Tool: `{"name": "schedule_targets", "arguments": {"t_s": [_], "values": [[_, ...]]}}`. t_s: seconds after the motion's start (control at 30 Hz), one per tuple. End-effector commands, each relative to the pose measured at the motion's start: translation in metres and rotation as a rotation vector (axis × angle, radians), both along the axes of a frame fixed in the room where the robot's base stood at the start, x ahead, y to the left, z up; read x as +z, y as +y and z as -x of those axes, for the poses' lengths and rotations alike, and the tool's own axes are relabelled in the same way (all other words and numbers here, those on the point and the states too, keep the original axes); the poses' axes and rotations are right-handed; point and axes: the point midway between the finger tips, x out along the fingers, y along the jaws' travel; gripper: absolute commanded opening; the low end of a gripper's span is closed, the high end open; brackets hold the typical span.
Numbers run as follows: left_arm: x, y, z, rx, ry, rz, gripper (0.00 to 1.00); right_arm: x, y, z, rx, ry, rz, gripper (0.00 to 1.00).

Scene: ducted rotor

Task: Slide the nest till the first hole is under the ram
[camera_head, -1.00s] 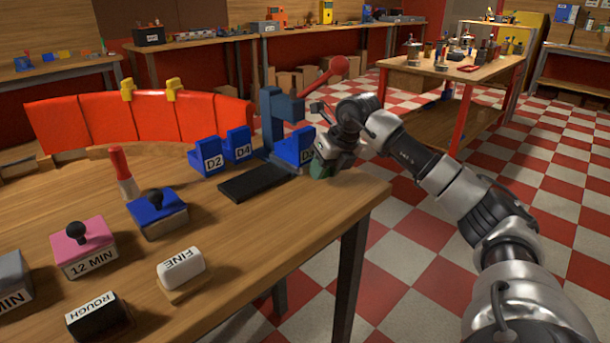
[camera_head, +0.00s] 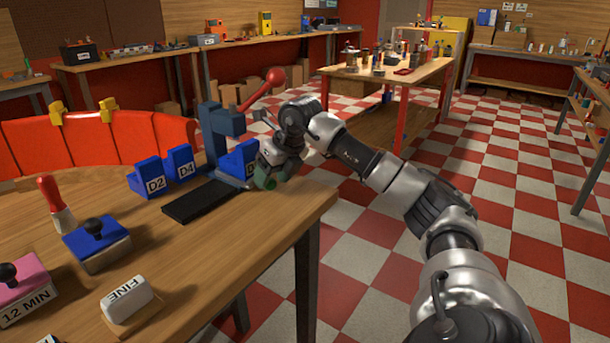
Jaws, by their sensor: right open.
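The blue press (camera_head: 214,135) with a red ball lever (camera_head: 262,90) stands at the back edge of the wooden bench. A blue block marked with a D (camera_head: 240,158), seemingly the nest, sits at the foot of the press, at the right end of a black flat rail (camera_head: 200,200). My right gripper (camera_head: 266,178) is open, close against the right side of this block and partly covering its label. I cannot tell if they touch. The ram's tip and any holes in the nest cannot be made out. My left gripper is out of view.
Blue blocks D2 (camera_head: 148,178) and D4 (camera_head: 181,163) stand left of the press. A red-handled tool (camera_head: 55,203), a blue-topped stamp-like block (camera_head: 97,243), a pink 12 MIN block (camera_head: 24,299) and a white FINE block (camera_head: 127,298) lie nearer. Bench is clear right of FINE.

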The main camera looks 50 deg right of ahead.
Motion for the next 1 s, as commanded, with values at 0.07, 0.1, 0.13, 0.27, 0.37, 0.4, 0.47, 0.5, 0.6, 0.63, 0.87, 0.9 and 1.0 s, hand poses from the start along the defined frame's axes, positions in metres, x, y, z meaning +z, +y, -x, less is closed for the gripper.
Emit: {"name": "schedule_targets", "arguments": {"t_s": [0.07,0.1,0.13,0.27,0.37,0.4,0.47,0.5,0.6,0.63,0.87,0.9,1.0], "values": [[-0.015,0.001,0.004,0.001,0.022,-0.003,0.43,0.016,-0.003,0.006,-0.001,-0.004,0.001,0.58],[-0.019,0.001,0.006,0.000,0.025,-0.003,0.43,0.022,-0.004,0.009,-0.001,-0.003,0.002,0.58],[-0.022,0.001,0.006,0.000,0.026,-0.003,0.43,0.028,-0.004,0.011,-0.002,-0.004,0.002,0.58],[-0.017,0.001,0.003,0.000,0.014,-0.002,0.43,0.029,-0.012,0.031,-0.005,0.002,0.004,0.58],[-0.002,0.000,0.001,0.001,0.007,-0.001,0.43,0.029,-0.017,0.048,-0.002,0.004,0.007,0.58],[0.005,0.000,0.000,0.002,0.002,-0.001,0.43,0.028,-0.019,0.053,-0.004,0.004,0.006,0.58],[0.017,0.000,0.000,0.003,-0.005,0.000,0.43,0.028,-0.023,0.062,-0.005,0.004,0.006,0.58],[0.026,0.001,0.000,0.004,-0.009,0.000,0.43,0.028,-0.024,0.068,-0.005,0.004,0.007,0.58],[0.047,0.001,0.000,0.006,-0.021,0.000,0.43,0.028,-0.027,0.079,-0.002,0.003,0.006,0.58],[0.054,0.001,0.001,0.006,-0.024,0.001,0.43,0.028,-0.028,0.082,-0.002,0.003,0.005,0.58],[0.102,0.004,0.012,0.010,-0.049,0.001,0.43,0.029,-0.034,0.102,-0.002,0.002,0.005,0.58],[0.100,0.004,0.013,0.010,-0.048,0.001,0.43,0.028,-0.036,0.107,-0.002,0.002,0.008,0.58],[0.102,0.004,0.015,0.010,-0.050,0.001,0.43,0.029,-0.039,0.116,0.000,0.001,0.006,0.58]]}}
